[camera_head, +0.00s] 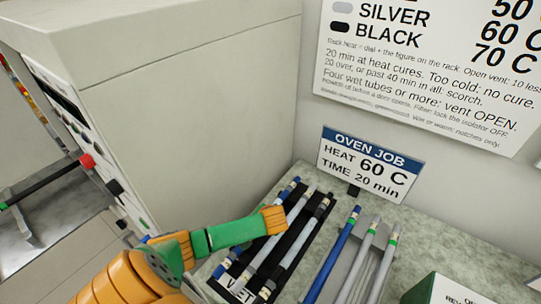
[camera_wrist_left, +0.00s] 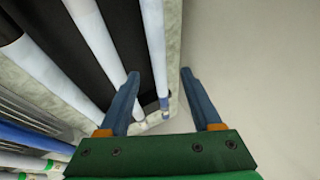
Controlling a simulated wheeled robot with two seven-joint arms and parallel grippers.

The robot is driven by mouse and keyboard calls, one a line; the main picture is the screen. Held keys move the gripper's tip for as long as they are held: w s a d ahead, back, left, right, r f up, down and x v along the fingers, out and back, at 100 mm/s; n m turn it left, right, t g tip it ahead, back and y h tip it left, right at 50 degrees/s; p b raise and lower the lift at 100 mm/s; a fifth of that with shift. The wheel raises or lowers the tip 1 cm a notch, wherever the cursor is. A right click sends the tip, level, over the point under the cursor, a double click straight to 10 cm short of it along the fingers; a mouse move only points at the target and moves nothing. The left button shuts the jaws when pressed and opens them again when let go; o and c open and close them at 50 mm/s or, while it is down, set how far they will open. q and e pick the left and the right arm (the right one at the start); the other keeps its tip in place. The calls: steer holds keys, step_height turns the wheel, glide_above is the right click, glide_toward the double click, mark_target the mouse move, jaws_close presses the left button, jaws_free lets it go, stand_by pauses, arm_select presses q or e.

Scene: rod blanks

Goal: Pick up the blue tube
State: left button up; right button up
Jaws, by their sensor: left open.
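A fully blue tube (camera_head: 334,252) with a green band near its top lies sloping, right of the black rack marked WET (camera_head: 238,290). In that rack, the leftmost tube (camera_head: 287,190) shows blue ends; my left arm hides its middle. In the left wrist view, a pale tube with a blue end (camera_wrist_left: 154,45) points between the fingers of my left gripper (camera_wrist_left: 163,90). The gripper is open, its fingers apart with nothing clearly held. In the head view the fingers are hidden behind my arm. A blue tube (camera_wrist_left: 35,138) shows at the wrist view's lower left. My right gripper is not in view.
Several pale tubes with dark ends lie in the black rack. Grey tubes (camera_head: 362,255) lie beside the blue one. A large oven-like cabinet (camera_head: 200,95) stands left, a wall behind. A small sign (camera_head: 368,165) stands behind the racks, and a white-and-green box (camera_head: 460,290) at front right.

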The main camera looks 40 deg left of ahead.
arm_select(q)
steer(key=shift+s+a+f, duration=0.25)
steer(key=shift+f, duration=0.25)
steer(key=shift+s+a+f, duration=0.2)
steer(key=shift+s+f, duration=0.05)
steer(key=shift+f, duration=0.2)
steer(key=x, duration=0.2)
steer(key=shift+w+f+b, duration=0.15)
steer(key=shift+f+b, duration=0.15)
steer(key=shift+b, duration=0.1)
steer(key=shift+w+a+f, duration=0.1)
steer(key=shift+w+f, duration=0.1)
steer(key=shift+w, duration=0.2)
steer(key=shift+s+r, duration=0.15)
steer(key=shift+s, duration=0.1)
jaws_close()
steer(key=shift+w, duration=0.1)
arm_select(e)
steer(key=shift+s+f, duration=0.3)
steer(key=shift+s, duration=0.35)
